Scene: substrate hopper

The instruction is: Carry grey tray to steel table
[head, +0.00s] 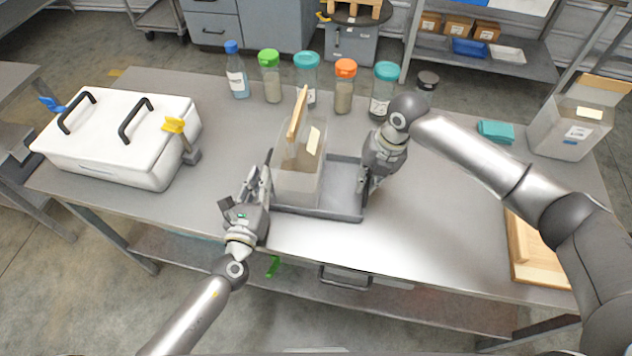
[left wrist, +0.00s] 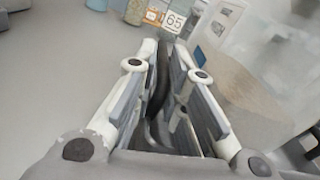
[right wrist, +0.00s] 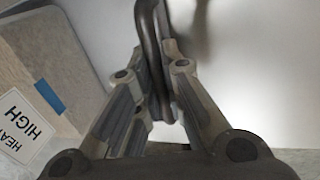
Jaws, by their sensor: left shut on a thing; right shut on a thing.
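The grey tray (head: 340,204) is on or just above the steel table (head: 440,235); I cannot tell which. A clear container (head: 298,180) with a tilted wooden lid (head: 298,112) stands in the tray's left part. My left gripper (head: 262,185) is shut on the tray's left side; the left wrist view shows its fingers (left wrist: 160,100) closed around a dark handle. My right gripper (head: 370,180) is shut on the tray's right side; the right wrist view shows its fingers (right wrist: 160,85) around a grey bar-like handle (right wrist: 150,40). The arms partly hide both tray ends.
A white lidded box (head: 125,150) stands at the table's left. Several jars, one with an orange lid (head: 345,85), line the back edge. A teal block (head: 495,131), a clear bin (head: 570,125) and a wooden board (head: 535,250) lie right. The front middle is clear.

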